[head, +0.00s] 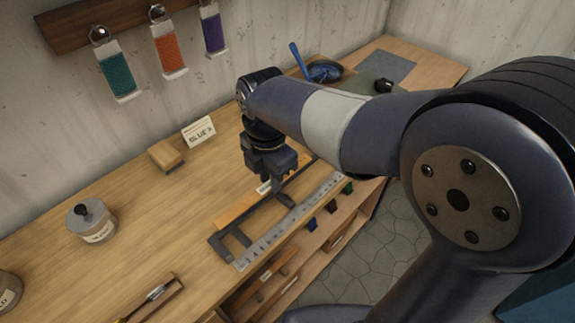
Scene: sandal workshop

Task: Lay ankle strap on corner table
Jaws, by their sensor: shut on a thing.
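My gripper (266,176) is low over the long workbench, pointing down, with its jaws shut. An orange-tan strip (236,209), which looks like the ankle strap, runs under the fingers beside a dark frame. The fingertips hide where they meet it, and I cannot tell whether it is clear of the bench. The corner table (432,74) appears to be the wooden top at the far end, partly hidden by my arm.
A grey mat (386,66), a green mat and a blue-handled tool (300,62) are at the far end. A metal ruler (290,220) lies along the bench's front. A glue sign (199,131), wooden block (166,155) and lidded jar (92,222) stand left of my gripper.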

